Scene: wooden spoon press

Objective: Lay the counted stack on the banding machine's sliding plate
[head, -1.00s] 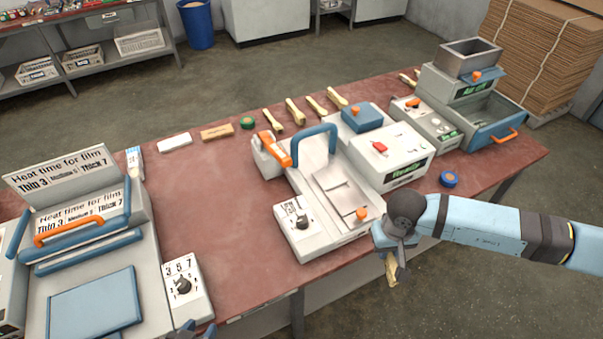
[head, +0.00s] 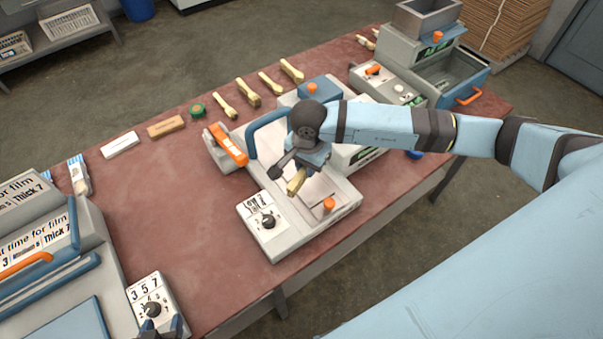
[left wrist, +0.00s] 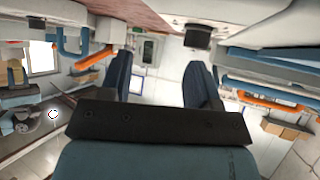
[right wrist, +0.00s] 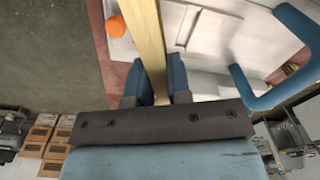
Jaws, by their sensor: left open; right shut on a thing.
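The banding machine (head: 325,225) stands in the middle of the table, with a blue arch, an orange handle, a dial and an orange knob (head: 329,205) by its pale sliding plate (head: 318,188). My right gripper (head: 303,170) is over the plate, shut on a pale wooden stack (head: 296,183). In the right wrist view the stack (right wrist: 148,40) runs between the fingers; whether it touches the plate I cannot tell. My left gripper (head: 165,330) is open and empty at the bottom left, by the film sealer's dial; its two fingers also show in the left wrist view (left wrist: 160,80).
Several wooden spoon bundles (head: 247,93) lie along the table's back edge, with a green tape roll (head: 197,110), a brown block (head: 165,126) and a white block (head: 120,145). A machine with a metal hopper (head: 428,15) stands at the back right. Red tabletop left of the banding machine is clear.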

